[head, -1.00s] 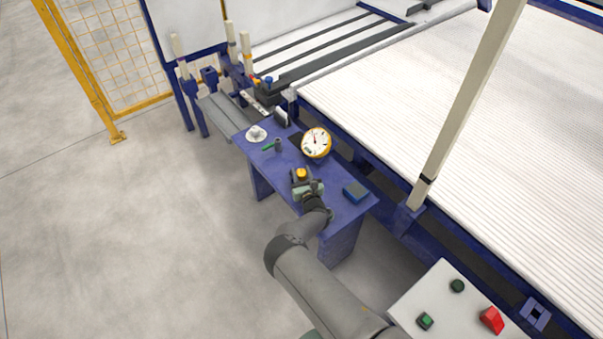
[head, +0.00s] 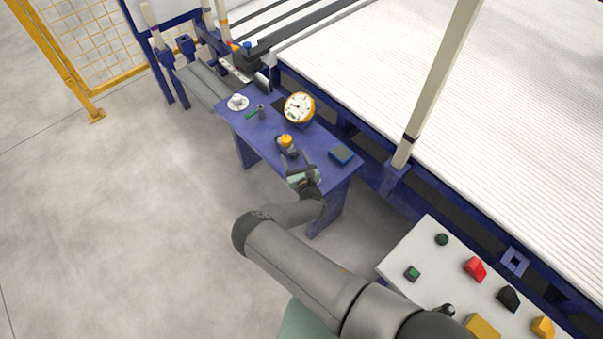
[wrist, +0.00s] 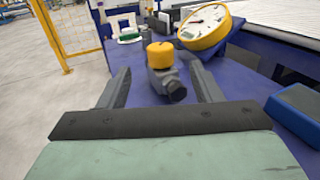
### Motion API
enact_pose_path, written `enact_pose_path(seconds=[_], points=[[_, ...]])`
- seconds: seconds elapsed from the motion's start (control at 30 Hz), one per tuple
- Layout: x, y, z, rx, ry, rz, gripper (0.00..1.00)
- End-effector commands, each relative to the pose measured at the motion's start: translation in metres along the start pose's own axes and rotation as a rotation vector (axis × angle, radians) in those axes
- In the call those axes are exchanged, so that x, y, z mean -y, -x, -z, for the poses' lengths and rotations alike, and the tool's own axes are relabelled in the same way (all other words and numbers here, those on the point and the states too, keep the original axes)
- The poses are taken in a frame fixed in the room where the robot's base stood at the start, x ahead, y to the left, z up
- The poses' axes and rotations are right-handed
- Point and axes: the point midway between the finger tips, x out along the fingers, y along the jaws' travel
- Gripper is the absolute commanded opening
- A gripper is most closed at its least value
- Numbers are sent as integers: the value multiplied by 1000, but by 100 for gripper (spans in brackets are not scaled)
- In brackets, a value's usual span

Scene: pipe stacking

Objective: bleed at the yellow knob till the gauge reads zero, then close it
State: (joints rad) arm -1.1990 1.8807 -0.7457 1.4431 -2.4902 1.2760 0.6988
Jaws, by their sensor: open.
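The yellow knob (head: 286,140) sits upright on a small grey valve body (head: 287,151) on the blue bench. In the wrist view the knob (wrist: 160,54) stands ahead, between the lines of my two fingers. My gripper (head: 296,160) is open and empty, on the near side of the valve and apart from the knob. Its spread fingers also show in the wrist view (wrist: 162,75). The round gauge (head: 299,107) has a yellow rim and white face and stands behind the knob. Its needle points up and left in the head view; the number is too small to read.
On the blue bench (head: 325,176) a blue box (head: 341,154) lies right of my gripper. A control panel (head: 400,262) stands at the near right.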

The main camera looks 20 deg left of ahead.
Motion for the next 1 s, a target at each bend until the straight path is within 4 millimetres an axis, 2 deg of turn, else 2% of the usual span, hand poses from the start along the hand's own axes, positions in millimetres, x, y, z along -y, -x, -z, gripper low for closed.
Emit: enact_pose_path(seconds=[0.1,0.33,0.5,0.83,0.87,0.93,0.97,1.0], points=[[0,29,0,-2,2,0,59],[0,66,0,0,1,0,59],[0,76,0,0,0,0,59],[2,75,0,2,-2,9,59],[6,74,0,5,-5,25,59],[26,67,-2,18,-21,110,59],[41,63,-4,26,-34,169,59],[66,59,-6,37,-56,270,59]])
